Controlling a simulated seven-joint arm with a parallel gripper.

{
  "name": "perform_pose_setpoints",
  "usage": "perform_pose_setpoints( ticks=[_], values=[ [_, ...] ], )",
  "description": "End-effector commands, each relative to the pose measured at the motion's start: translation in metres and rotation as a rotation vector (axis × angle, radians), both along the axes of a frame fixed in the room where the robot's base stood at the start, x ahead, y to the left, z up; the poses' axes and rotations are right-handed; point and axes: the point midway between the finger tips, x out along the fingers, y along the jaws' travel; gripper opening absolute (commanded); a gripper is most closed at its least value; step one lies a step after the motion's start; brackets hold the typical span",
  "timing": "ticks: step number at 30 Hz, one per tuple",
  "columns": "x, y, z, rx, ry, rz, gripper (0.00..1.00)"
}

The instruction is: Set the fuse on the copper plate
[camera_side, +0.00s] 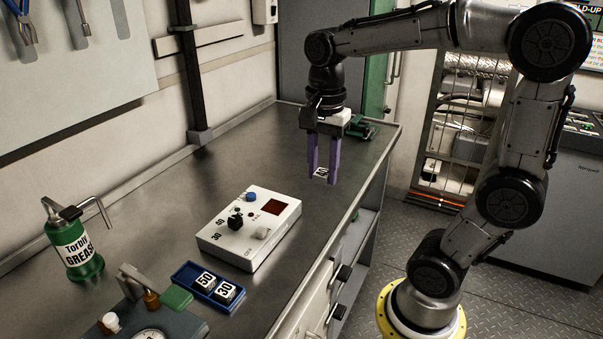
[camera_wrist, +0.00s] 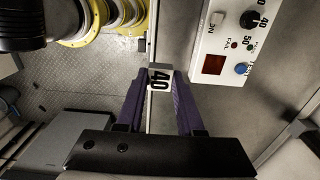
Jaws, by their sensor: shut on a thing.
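My gripper (camera_side: 322,176) has purple fingers pointing down and is shut on a fuse (camera_side: 321,172), a small white and dark block. In the wrist view the fuse (camera_wrist: 160,79) shows the number 40 between the fingertips. It is held above the bench near its right edge, apart from other things. Two other fuses, marked 50 (camera_side: 205,279) and 30 (camera_side: 226,290), sit in a blue tray (camera_side: 189,273). I cannot make out a copper plate in either view.
A white test box (camera_side: 262,239) with a knob, blue button and dark red display stands on the metal bench (camera_side: 160,215). A green grease can (camera_side: 75,250) and a gauge device (camera_side: 155,323) are at lower left. The bench behind the box is mostly clear.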

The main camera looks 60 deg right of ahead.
Motion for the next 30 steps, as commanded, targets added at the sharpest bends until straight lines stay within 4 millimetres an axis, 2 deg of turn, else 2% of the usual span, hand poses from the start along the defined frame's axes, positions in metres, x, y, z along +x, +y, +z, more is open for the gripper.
perform_pose_setpoints(
  ticks=[4,8,20,21,27,30],
  values=[
    [-0.005,0.001,0.004,0.0,0.001,0.0,0.0],
    [0.002,-0.001,0.001,0.001,0.002,-0.001,0.0],
    [0.086,-0.018,-0.038,0.001,0.005,0.0,0.0],
    [0.091,-0.019,-0.046,0.001,0.006,0.0,0.0],
    [0.115,-0.025,-0.076,0.001,0.003,0.0,0.0],
    [0.122,-0.026,-0.083,0.0,0.001,0.0,0.0]
  ],
)
